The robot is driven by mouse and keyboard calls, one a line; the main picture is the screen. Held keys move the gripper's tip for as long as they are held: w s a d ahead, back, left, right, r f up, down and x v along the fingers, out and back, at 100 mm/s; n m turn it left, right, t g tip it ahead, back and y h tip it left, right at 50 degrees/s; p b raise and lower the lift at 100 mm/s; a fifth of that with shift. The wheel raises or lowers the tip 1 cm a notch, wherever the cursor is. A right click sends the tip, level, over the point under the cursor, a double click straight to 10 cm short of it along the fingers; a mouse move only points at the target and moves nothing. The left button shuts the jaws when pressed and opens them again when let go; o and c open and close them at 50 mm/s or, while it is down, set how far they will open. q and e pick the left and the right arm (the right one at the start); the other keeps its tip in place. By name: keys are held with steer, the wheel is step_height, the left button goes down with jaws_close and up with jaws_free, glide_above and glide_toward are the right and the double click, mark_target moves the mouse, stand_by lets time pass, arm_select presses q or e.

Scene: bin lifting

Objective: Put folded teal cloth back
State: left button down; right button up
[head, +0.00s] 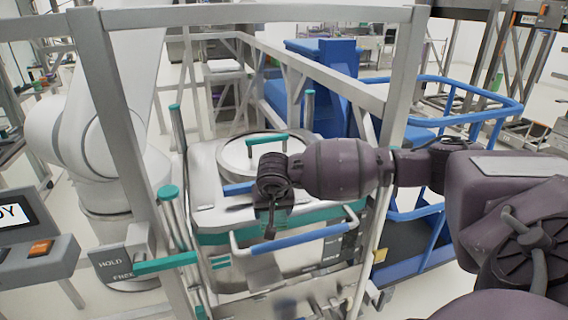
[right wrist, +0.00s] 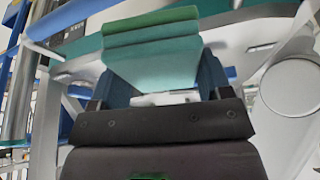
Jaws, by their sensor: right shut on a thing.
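My right gripper (head: 271,218) reaches in from the right and points down over the cart in the middle of the head view. In the right wrist view the folded teal cloth (right wrist: 152,48) lies in layers between the fingers of my right gripper (right wrist: 158,88), which is shut on it. In the head view the gripper and arm largely hide the cloth. I cannot tell whether its underside touches the cart. My left gripper is not in view.
The white-topped cart (head: 205,218) has a teal band, a round lid (head: 232,158) with a green handle, and a blue push handle (head: 290,240). A grey metal frame (head: 118,120) surrounds it. A white robot arm (head: 80,135) stands left. A blue cart (head: 415,225) stands right.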

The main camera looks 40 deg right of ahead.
steer(key=s+a+f+n+y, duration=0.1)
steer(key=s+a+f+n, duration=0.2)
steer(key=s+a+f, duration=0.2)
steer(key=s+a+f+n+y, duration=0.1)
steer(key=s+a+f+n, duration=0.2)
steer(key=s+a+f, duration=0.3)
steer(key=a+f, duration=0.1)
steer(key=a, duration=0.4)
steer(key=shift+t, duration=0.3)
steer(key=shift+d+f, duration=0.1)
steer(key=shift+d, duration=0.05)
